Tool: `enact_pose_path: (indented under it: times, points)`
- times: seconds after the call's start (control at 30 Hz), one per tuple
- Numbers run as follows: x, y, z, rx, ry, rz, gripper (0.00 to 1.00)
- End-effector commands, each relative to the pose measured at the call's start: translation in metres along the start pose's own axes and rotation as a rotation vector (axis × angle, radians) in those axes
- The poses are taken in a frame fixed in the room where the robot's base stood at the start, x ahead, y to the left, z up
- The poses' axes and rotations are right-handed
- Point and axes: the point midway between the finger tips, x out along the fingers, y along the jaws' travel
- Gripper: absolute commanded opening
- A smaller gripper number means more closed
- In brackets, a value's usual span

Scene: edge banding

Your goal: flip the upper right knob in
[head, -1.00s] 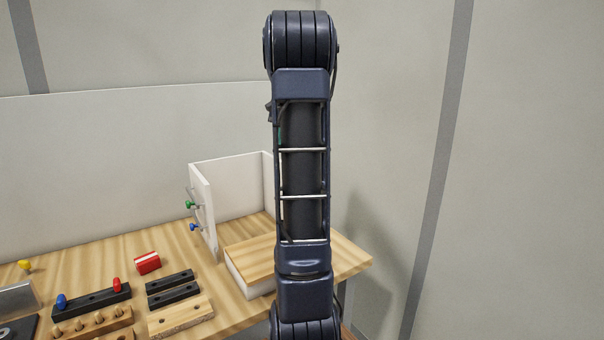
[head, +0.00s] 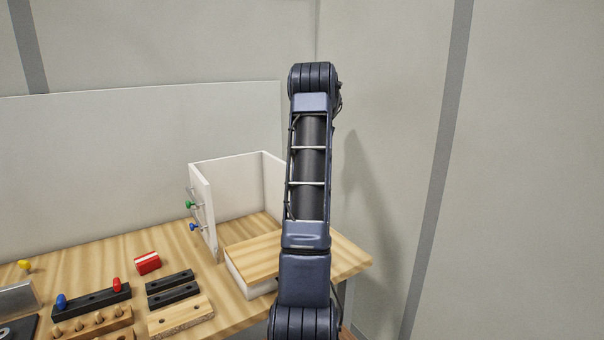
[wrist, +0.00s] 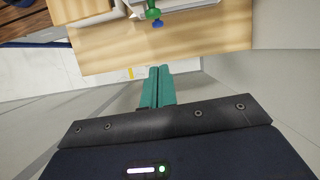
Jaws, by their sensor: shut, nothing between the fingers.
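A green knob (head: 189,204) sits on the outer face of an upright white panel (head: 203,205), above a blue knob (head: 194,227). Thin metal rods show beside them. I cannot tell from here which knob counts as the upper right one. In the wrist view the green knob (wrist: 152,13) and blue knob (wrist: 157,24) are at the top edge, beyond my fingertips. My gripper (wrist: 160,69) has its teal fingers together, empty and apart from the knobs. The head view shows my arm, but the gripper itself is hidden there.
A low box with a wooden lid (head: 268,256) is right of the panel. A red block (head: 147,263), black bars (head: 170,282) and a bar with red and blue pegs (head: 90,299) lie at left. Open room is right of the bench.

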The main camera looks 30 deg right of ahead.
Motion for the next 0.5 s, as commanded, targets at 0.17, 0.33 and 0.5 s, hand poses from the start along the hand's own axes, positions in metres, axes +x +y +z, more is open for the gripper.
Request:
enact_pose_path:
  times: [0.17, 0.33, 0.5]
  points:
    - [0.0001, -0.0001, -0.003, 0.006, -0.002, 0.0, 0.0]
    - [0.0002, -0.0001, -0.0028, 0.005, -0.002, 0.0, 0.0]
    - [0.0054, 0.0, -0.0027, 0.005, -0.003, 0.001, 0.0]
